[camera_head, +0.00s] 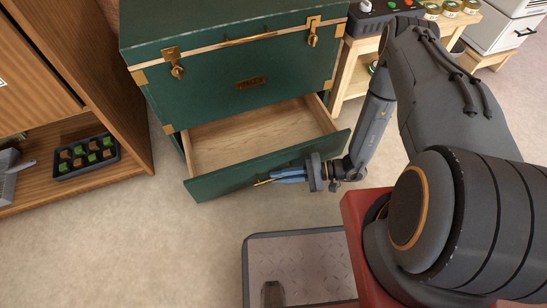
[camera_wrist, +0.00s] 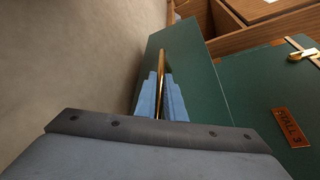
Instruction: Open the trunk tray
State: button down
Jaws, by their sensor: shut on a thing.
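The green trunk (camera_head: 215,91) stands at the back with its lid down and brass latches on its front. Its tray (camera_head: 245,138), a wooden drawer at the bottom with a green front, is pulled out and looks empty. My gripper (camera_head: 268,181) is at the outer face of the tray front, shut on the brass tray handle (camera_wrist: 161,66). In the wrist view the blue fingers (camera_wrist: 160,92) lie on either side of the handle, against the green tray front (camera_wrist: 203,75). The fingers hide part of the handle.
A wooden cabinet (camera_head: 135,110) stands on the left, with a dark tray of green and brown blocks (camera_head: 86,157) on its low shelf. A wooden bench (camera_head: 353,75) with jars stands right of the trunk. Bare floor (camera_head: 150,235) lies in front of the tray.

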jog(key=shift+s+d+p, duration=0.25)
jog(key=shift+s, duration=0.5)
jog(key=shift+s+d+p, duration=0.2)
jog(key=shift+s+p, duration=0.05)
jog(key=shift+s, duration=0.5)
jog(key=c, duration=1.8)
grip_release()
jog(key=shift+c, duration=0.2)
jog(key=p+v, duration=0.1)
jog(key=v, duration=0.6)
jog(key=shift+d+p, duration=0.35)
jog(key=shift+d, duration=0.05)
jog(key=shift+r, duration=0.2)
